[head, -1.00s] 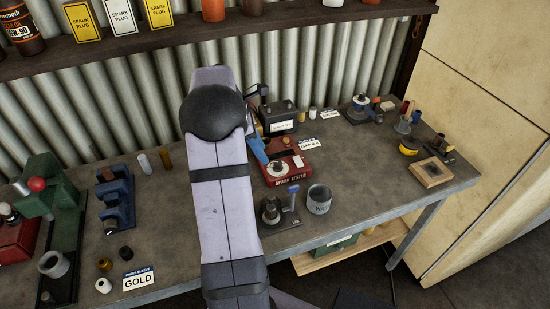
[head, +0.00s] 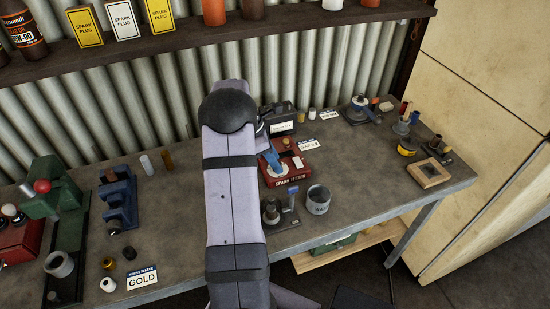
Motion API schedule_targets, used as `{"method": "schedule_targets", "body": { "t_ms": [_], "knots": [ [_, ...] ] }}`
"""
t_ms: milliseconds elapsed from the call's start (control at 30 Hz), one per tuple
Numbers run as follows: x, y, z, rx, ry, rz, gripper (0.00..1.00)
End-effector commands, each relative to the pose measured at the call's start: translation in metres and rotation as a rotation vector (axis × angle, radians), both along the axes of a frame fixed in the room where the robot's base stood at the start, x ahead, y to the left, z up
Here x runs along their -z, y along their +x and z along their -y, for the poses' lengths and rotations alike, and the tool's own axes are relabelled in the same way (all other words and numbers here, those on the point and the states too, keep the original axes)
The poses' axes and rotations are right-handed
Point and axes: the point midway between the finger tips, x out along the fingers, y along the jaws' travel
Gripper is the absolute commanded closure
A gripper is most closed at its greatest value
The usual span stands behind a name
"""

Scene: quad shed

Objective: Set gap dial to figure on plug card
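The red spark tester (head: 290,179) stands on the bench right of my arm, with a pale round dial (head: 284,169) on its top face. The dial's setting is too small to read and is partly covered by my gripper. A white plug card (head: 306,144) with a blue header lies behind the tester; it seems to read GAP with a figure too small to be sure of. My gripper (head: 273,161), showing blue, points down over the tester's left side, close to the dial. Whether it touches the dial, and how its fingers stand, I cannot tell.
A dark box (head: 278,123) stands behind the tester. A grey cup (head: 317,199) and a dark stand with a blue post (head: 293,198) are in front. A green press (head: 52,195) and a GOLD card (head: 142,278) are at left. Bare bench lies right of the cup.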

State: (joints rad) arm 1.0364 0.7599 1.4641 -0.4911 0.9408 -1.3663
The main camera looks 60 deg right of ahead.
Motion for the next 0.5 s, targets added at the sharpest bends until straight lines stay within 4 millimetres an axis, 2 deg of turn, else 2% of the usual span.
{"method": "schedule_targets", "body": {
  "t_ms": [333,367,500],
  "knots": [
    [0.0042,-0.0015,0.0011,0.0,-0.001,0.001,0.61],
    [0.0043,-0.0014,0.001,0.0,-0.001,0.001,0.64],
    [0.0041,-0.0013,0.0011,0.0,-0.001,0.001,0.97]
  ]
}}
